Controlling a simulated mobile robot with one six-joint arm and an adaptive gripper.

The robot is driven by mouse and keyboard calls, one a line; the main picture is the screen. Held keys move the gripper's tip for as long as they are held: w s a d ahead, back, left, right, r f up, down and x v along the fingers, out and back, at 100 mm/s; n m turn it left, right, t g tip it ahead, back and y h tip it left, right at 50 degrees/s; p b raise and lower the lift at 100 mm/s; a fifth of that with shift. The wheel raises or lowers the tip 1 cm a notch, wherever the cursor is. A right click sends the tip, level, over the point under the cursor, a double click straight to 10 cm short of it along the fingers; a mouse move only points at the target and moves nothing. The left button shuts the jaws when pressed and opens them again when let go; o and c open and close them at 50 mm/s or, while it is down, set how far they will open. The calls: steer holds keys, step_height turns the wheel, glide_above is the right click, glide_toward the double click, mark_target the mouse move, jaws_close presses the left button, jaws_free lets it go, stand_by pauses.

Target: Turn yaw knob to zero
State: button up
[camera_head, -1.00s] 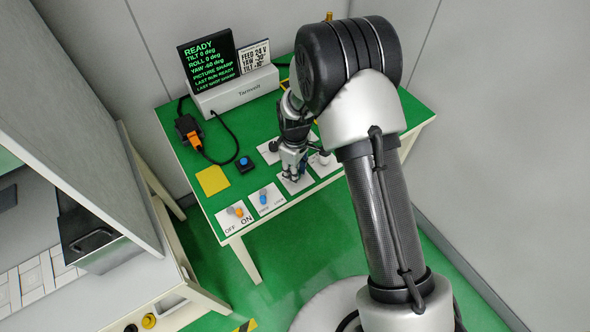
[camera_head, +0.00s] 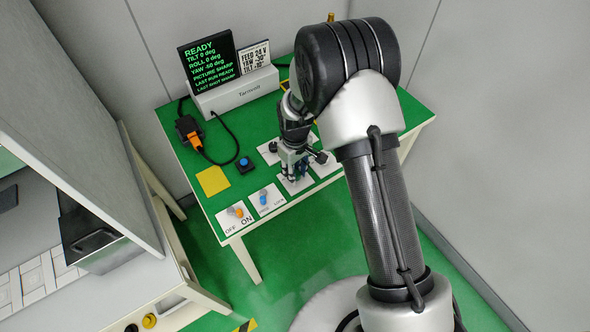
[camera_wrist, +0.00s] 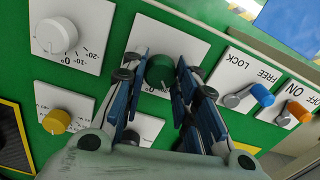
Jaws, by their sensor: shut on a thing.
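The green knob (camera_wrist: 160,70) sits on a white scale plate (camera_wrist: 178,42) in the wrist view, between my blue-padded fingers. My gripper (camera_wrist: 158,85) is shut on this knob from both sides; in the head view my gripper (camera_head: 292,170) is down at the green panel and hides it. No name for the knob is readable. The display (camera_head: 208,66) reads READY, tilt 0 deg, roll 0 deg and a negative yaw that looks like -60 deg.
A white knob (camera_wrist: 53,37) and a yellow knob (camera_wrist: 57,120) are close by on their plates. A blue-tipped LOCK/FREE lever (camera_wrist: 262,95) and an orange-tipped OFF/ON lever (camera_wrist: 299,111) stand on the other side. A card (camera_head: 254,58) reads feed 24 V, yaw -30, tilt +10.

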steer(key=m, duration=0.4)
steer(key=shift+m, duration=0.3)
steer(key=shift+m+p, duration=0.3)
steer(key=shift+m, duration=1.5)
steer(key=o, duration=1.1)
steer(key=shift+c, duration=0.2)
step_height(320, 180, up, 12)
